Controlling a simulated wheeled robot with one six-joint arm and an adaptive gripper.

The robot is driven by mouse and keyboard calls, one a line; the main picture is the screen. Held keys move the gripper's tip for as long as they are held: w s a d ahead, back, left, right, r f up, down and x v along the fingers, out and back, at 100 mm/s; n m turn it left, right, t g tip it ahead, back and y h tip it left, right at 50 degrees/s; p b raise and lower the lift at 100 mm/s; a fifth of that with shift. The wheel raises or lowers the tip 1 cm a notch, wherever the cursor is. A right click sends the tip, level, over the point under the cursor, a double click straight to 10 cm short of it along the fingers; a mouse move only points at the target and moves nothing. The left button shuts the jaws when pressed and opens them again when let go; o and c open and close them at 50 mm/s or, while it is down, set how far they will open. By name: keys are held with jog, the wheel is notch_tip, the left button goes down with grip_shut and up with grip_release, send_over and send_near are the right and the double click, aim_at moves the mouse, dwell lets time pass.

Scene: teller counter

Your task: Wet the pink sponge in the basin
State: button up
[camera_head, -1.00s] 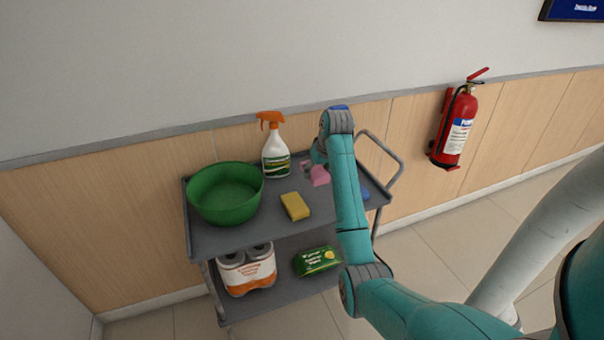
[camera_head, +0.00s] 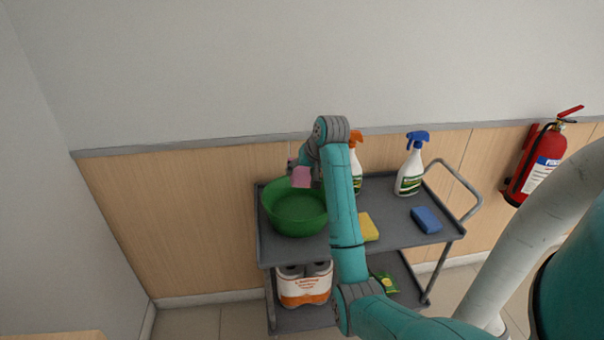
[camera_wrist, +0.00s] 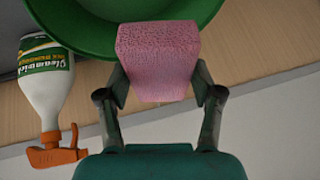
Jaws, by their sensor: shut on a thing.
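The pink sponge (camera_head: 301,177) is held in my gripper (camera_head: 297,170), over the back part of the green basin (camera_head: 297,230) in the head view. In the wrist view the pink sponge (camera_wrist: 156,62) sits between the two fingers of my gripper (camera_wrist: 158,92), which is shut on it. The green basin (camera_wrist: 85,35) shows behind the sponge there. The sponge appears to be above the basin's rim; the exact height is hard to tell. The basin stands on the left of the cart's top shelf.
The grey cart (camera_head: 395,236) also bears a yellow sponge (camera_head: 369,228), a blue sponge (camera_head: 426,219), an orange-topped spray bottle (camera_head: 356,180) close to my arm and a blue-topped spray bottle (camera_head: 409,175). A fire extinguisher (camera_head: 535,165) hangs on the wall. Paper rolls (camera_head: 304,287) stand below.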

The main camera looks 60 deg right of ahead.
jog(key=shift+f, duration=5.8)
jog(key=shift+r, duration=4.9)
jog(key=shift+r, duration=2)
